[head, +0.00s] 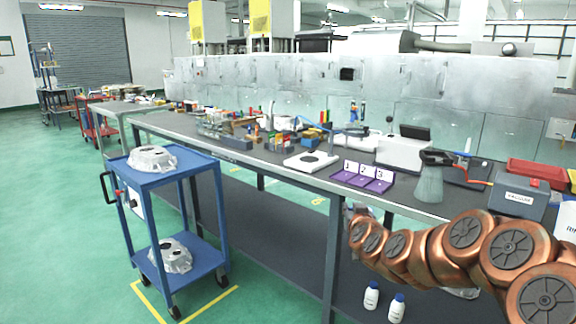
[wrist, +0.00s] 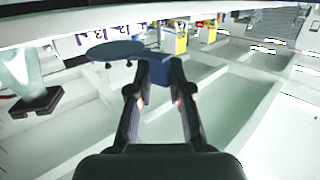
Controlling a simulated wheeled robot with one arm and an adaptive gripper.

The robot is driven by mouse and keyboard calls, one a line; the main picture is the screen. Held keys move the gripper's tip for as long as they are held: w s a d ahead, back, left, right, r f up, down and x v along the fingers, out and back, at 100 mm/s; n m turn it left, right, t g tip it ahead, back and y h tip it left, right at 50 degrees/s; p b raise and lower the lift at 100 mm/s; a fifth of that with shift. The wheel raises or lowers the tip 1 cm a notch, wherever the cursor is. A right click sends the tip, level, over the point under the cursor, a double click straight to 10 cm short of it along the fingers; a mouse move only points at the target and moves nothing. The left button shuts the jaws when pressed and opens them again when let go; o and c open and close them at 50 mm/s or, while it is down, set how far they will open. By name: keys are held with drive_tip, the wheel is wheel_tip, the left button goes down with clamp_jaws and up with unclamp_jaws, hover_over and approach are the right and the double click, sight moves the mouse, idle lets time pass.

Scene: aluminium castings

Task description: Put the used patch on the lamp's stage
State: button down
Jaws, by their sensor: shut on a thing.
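My gripper (wrist: 157,84) is shut on a blue block (wrist: 157,70), seen between its fingertips in the wrist view. A flat dark blue oval (wrist: 115,49) shows just left of the block; I cannot tell whether they are one piece or which part is the patch. The lamp (head: 436,157) has a dark head over a pale cone (head: 428,186) on the bench. In the wrist view the pale cone (wrist: 33,72) stands left of my gripper, over a dark square base (wrist: 36,103), which looks like the stage. In the head view my arm's end is small and the held thing is unclear.
A purple rack (head: 362,179) numbered 1, 2, 3 stands left of the lamp on the bench (head: 262,158). A white device with a black disc (head: 312,161) is further left. A grey vacuum box (head: 519,197) stands right. A blue cart (head: 172,178) with castings is at the left.

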wheel_tip(320, 180, up, 21)
drive_tip(key=p, duration=2.1)
drive_tip(key=s+f+m+g+h, duration=0.1)
drive_tip(key=s+f+m+h, duration=0.1)
drive_tip(key=s, duration=0.9)
drive_tip(key=shift+f+m+h, duration=0.4)
drive_tip(key=shift+m+h, duration=0.3)
drive_tip(key=shift+h, duration=0.7)
